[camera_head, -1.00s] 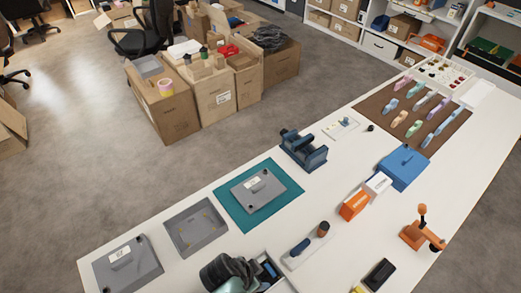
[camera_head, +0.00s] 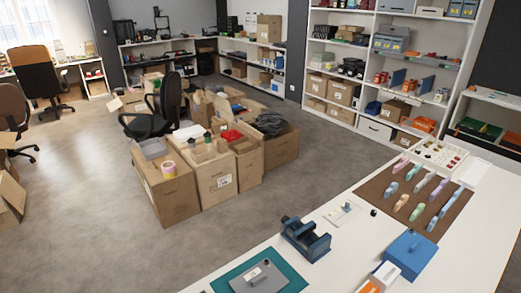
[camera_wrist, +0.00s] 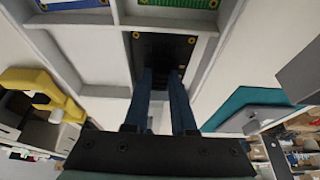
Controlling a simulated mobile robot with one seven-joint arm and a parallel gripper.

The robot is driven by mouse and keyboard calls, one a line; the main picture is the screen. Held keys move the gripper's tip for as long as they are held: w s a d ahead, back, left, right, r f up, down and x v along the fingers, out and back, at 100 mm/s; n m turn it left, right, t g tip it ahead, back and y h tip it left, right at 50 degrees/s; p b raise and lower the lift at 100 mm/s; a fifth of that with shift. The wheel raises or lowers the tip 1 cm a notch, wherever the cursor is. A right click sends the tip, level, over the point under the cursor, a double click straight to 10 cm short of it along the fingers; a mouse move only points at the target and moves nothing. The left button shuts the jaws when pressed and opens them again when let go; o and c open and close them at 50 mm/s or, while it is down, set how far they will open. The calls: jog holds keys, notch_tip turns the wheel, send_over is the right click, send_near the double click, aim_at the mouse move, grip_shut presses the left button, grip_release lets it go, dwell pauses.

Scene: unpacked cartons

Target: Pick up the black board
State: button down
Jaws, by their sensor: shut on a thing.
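The black board (camera_wrist: 164,45) shows in the wrist view, dark with small gold-ringed corner holes, within a compartment of a light grey divided tray (camera_wrist: 95,45). My gripper (camera_wrist: 163,74) reaches in from below in the picture, its two dark blue fingers overlapping the board. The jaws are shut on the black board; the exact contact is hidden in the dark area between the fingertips. I cannot tell whether the board is clear of the compartment floor. Neither gripper nor board shows in the head view.
A green board (camera_wrist: 180,3) and a blue board (camera_wrist: 72,4) lie in neighbouring compartments. A yellow object (camera_wrist: 42,88) stands at left. A teal mat (camera_wrist: 240,103) lies at right. In the head view, the white table (camera_head: 345,262) also holds a blue box (camera_head: 408,256).

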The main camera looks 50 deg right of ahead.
notch_tip(320, 180, up, 10)
dwell(0.7)
